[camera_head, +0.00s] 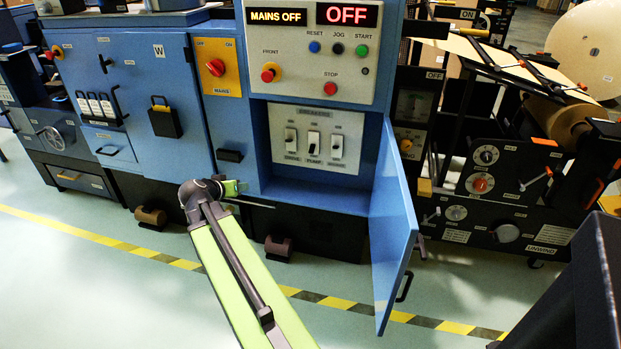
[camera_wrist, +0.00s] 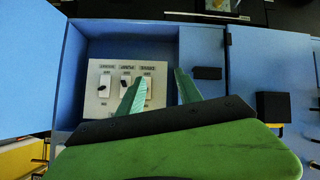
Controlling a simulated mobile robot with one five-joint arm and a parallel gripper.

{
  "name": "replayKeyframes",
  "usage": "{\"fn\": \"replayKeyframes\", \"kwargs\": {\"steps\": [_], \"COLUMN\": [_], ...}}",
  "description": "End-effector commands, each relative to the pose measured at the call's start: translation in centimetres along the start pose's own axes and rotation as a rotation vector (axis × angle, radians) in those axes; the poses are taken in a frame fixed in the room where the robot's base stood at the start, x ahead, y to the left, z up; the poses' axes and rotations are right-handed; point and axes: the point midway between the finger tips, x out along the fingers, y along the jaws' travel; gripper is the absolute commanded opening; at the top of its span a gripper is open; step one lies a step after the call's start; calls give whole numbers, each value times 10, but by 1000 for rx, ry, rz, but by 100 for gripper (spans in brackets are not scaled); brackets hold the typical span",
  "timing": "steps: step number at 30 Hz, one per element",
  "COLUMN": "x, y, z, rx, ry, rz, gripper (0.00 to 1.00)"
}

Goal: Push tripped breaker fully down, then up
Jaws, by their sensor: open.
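The breaker panel (camera_head: 352,125) is a pale plate inside the open blue cabinet, with three breakers in a row. The middle one, labelled PUMP (camera_head: 313,143), shows a dark lever that looks different from its neighbours; its exact position is too small to tell. The left breaker (camera_head: 291,140) and right breaker (camera_head: 337,147) flank it. My gripper (camera_head: 241,195) is open and empty, left of and below the panel. The wrist view is turned over; there the panel (camera_wrist: 92,108) lies beyond my gripper (camera_wrist: 161,75), and one finger overlaps part of it.
The blue cabinet door (camera_head: 393,225) stands open to the right of the panel. Above are a control panel (camera_head: 305,62) with buttons and displays reading MAINS OFF and OFF. A red mains switch (camera_head: 216,67) is at left. A dark unwind unit (camera_head: 492,190) stands right of the door.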

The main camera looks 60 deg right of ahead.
Motion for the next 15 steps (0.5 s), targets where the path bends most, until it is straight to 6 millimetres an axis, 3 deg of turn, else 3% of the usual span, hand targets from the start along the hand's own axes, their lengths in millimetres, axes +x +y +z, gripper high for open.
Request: {"fn": "replayKeyframes", "kwargs": {"steps": [1, 3, 6, 10, 15], "x": [54, 96, 141, 178, 194], "y": [21, 56, 101, 141, 164], "z": [15, 4, -5, -9, -12], "rx": [68, 148, 220, 259, 269], "ry": [91, 225, 389, 525, 594], "rz": [47, 90, 115, 110, 89], "gripper": [42, 42, 42, 42, 42]}}
